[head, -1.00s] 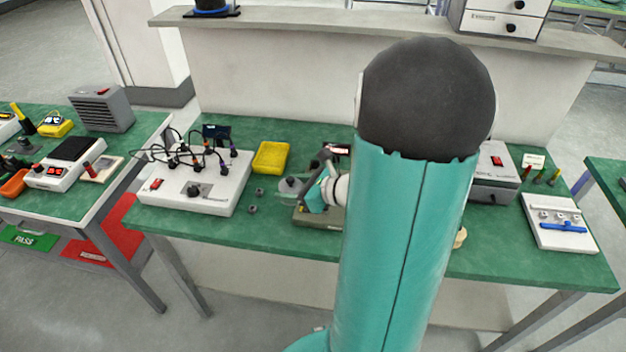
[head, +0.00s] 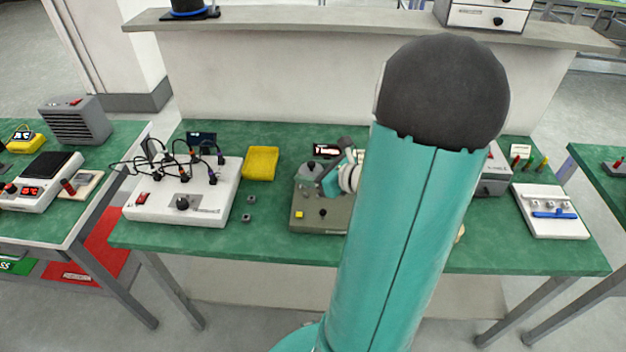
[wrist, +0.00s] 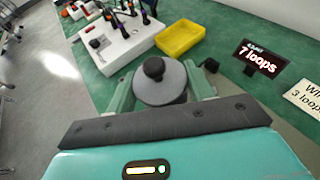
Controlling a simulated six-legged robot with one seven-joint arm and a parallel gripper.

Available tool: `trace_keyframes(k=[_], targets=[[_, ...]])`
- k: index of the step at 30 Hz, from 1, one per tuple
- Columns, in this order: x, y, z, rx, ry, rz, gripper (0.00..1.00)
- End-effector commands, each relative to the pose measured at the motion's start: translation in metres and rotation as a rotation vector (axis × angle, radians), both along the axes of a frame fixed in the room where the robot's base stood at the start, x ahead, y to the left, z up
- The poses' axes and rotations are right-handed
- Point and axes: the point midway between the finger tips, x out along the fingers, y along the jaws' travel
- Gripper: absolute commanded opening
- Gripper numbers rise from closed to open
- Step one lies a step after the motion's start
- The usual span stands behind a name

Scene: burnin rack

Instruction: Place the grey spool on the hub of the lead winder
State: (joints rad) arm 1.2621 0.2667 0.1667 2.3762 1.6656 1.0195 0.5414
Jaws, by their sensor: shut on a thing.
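The grey spool (wrist: 160,84), a round disc with a dark knob on top, is between the two green fingers of my gripper (wrist: 161,90) in the wrist view. My gripper is shut on it. In the head view my gripper (head: 322,178) is over the back part of the lead winder (head: 318,217), an olive box with a yellow button and a dark knob on its front. The spool (head: 306,174) shows there at the fingertips. The hub is hidden, and I cannot tell whether the spool touches it. My arm covers the winder's right side.
A display (wrist: 262,58) reading "7 loops" stands behind the winder, with a card (wrist: 304,97) beside it. A yellow tray (head: 261,163) and a white box with cables (head: 190,200) are to the left. Small nuts (head: 248,208) lie between. A grey-lidded box and white fixture (head: 552,212) are right.

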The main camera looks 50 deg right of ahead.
Motion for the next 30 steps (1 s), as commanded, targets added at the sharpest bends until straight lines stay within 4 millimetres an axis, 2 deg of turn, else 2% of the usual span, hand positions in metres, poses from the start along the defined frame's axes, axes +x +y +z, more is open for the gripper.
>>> trace_keyframes(k=[3,12,19,25,30], targets=[[0.015,-0.017,-0.014,0.004,0.0,-0.001,0.3],[0.038,-0.043,-0.054,0.002,-0.001,0.0,0.3],[0.046,-0.052,-0.068,0.001,-0.001,0.0,0.3],[0.045,-0.051,-0.095,0.002,0.0,0.0,0.3],[0.045,-0.051,-0.097,-0.001,0.0,0.0,0.3]])
